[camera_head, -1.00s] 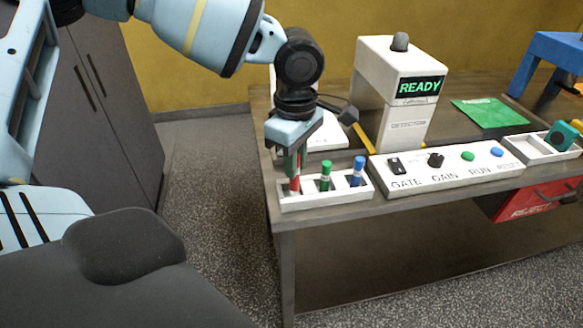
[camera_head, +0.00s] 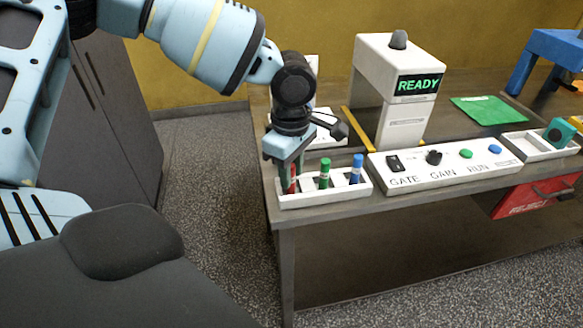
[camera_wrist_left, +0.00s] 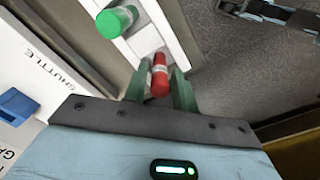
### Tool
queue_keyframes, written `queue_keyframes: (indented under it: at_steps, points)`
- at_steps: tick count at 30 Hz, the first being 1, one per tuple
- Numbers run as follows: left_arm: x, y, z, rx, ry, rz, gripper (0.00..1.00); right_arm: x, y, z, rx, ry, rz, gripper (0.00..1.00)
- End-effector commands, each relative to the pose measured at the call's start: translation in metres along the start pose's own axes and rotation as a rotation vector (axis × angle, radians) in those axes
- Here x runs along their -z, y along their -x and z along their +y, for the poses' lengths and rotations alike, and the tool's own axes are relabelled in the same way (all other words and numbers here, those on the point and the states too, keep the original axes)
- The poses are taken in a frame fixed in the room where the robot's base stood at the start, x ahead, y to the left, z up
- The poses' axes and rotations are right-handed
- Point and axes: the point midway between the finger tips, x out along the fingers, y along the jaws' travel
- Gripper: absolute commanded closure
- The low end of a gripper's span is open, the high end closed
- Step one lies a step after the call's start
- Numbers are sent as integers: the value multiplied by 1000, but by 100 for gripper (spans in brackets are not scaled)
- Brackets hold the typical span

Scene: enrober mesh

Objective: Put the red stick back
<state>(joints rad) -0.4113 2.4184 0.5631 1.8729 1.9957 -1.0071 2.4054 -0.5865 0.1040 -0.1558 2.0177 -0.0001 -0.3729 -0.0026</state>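The red stick (camera_head: 292,181) stands upright, or nearly so, in the left compartment of a small white tray (camera_head: 326,198) at the table's front left corner. My left gripper (camera_head: 291,184) points down over that compartment with its fingers low at the tray. In the left wrist view the red stick (camera_wrist_left: 160,82) lies between the two green fingers (camera_wrist_left: 161,88), which appear shut on it. Whether its lower end touches the tray floor is hidden. My right gripper is not in view.
A green stick (camera_head: 325,174) and a blue stick (camera_head: 356,169) stand in the neighbouring compartments, close to my left gripper. A white control panel (camera_head: 447,164) lies just right of the tray. A white detector (camera_head: 386,85) showing READY stands behind. Open floor lies left of the table.

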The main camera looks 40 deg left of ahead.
Motion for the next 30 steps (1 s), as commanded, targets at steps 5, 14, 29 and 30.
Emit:
queue_keyframes:
  at_steps: [5, 14, 29, 30]
  points:
    - [0, 1, 0, -1, 0, 0, 61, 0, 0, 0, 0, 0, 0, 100]
    - [0, 8, 1, -4, 1, -1, 61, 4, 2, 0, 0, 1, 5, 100]
    - [0, 97, 1, -5, 0, -1, 61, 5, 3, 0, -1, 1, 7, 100]
    - [0, 103, 1, -4, 0, 0, 61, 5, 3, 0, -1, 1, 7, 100]
